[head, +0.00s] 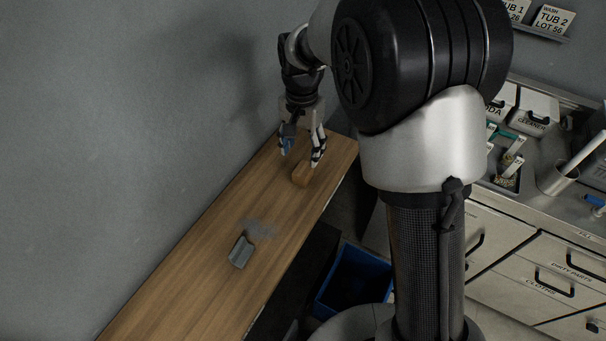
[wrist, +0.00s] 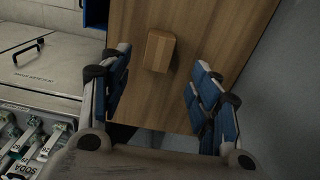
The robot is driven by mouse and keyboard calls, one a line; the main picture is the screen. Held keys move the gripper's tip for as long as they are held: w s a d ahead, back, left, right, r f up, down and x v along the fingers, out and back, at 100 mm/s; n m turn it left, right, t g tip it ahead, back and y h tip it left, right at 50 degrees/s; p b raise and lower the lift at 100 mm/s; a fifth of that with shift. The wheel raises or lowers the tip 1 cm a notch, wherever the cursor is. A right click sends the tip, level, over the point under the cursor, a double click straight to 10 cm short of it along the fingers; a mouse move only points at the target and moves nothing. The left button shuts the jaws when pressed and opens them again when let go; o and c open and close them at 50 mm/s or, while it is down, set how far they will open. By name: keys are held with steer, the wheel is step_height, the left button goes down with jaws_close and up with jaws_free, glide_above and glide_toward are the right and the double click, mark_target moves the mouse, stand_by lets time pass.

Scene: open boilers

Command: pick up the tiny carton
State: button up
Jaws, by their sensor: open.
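The tiny carton (head: 302,175) is a small brown box on the wooden bench top, near its far end. In the wrist view the carton (wrist: 160,50) lies ahead of my fingertips, between the lines of the two fingers and closer to the left one. My gripper (head: 302,155) is open and empty, pointing down above the bench by the carton. In the wrist view both blue-padded fingers of my gripper (wrist: 158,88) are spread wide, and I see no contact with the carton.
A grey metal piece (head: 241,252) lies on the wooden bench (head: 185,260), beside a grey smudge. A grey wall (head: 130,110) runs along the bench's left side. A blue bin (head: 352,280) stands on the floor to the right. A steel counter with drawers (head: 505,240) is further right.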

mark_target(303, 169)
step_height(303, 169, down, 10)
steer(key=shift+w+d+r+b, duration=0.1)
steer(key=shift+d+r+b, duration=0.05)
steer(key=shift+b, duration=1.1)
steer(key=shift+r, duration=0.1)
steer(key=shift+c, duration=0.6)
steer(key=c, duration=0.7)
